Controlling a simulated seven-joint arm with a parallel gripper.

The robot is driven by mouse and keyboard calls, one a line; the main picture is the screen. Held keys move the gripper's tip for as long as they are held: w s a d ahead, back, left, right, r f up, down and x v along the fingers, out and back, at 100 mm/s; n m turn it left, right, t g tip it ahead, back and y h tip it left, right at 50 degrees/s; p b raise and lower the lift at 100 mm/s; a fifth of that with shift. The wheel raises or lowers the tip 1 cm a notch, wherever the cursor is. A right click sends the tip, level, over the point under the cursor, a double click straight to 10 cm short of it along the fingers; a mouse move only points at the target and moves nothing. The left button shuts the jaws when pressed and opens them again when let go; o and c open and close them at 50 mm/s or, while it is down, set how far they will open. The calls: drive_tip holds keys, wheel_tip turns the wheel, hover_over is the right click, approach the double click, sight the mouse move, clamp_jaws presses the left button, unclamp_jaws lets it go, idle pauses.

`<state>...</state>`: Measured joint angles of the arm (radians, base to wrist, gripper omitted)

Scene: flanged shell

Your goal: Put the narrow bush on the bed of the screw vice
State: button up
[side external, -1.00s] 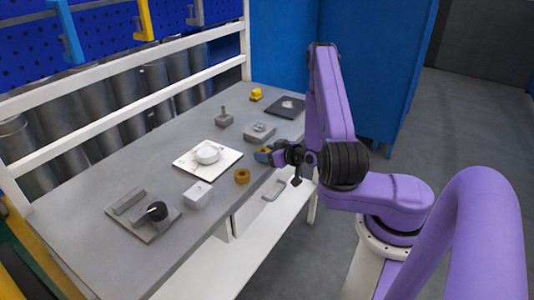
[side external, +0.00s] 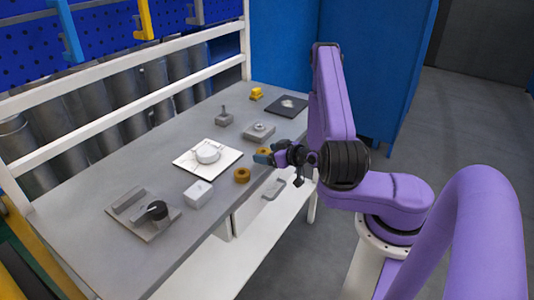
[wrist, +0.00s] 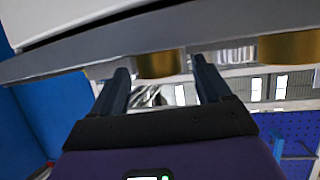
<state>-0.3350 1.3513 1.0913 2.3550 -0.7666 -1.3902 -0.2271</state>
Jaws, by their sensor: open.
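Two brass-coloured ring-shaped bushes sit near the table's front edge. One bush (side external: 263,152) is at my gripper (side external: 264,157); the other bush (side external: 242,175) stands apart, nearer the vice. I cannot tell surely which is narrower. In the wrist view my gripper (wrist: 160,82) is open, and one bush (wrist: 158,65) shows between its fingers, apparently not clamped. The other bush (wrist: 287,47) is at the right, cut off by the frame. What I take for the screw vice (side external: 128,217), a grey base with a bar and black knob, is at the table's left end.
A pale block (side external: 198,194) stands between the vice and the bushes. Behind are a white plate (side external: 186,163) with a round part, a grey fixture (side external: 258,132) and a small post block (side external: 224,118). A dark plate (side external: 277,109) and yellow piece (side external: 256,94) are farther back.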

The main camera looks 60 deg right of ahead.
drive_tip(key=v, duration=0.5)
drive_tip(key=shift+s+d+r, duration=0.1)
drive_tip(key=shift+s, duration=0.1)
drive_tip(key=shift+o, duration=0.5)
drive_tip(key=shift+s+a+r, duration=0.2)
drive_tip(key=shift+s+r, duration=0.05)
drive_tip(key=shift+s, duration=0.3)
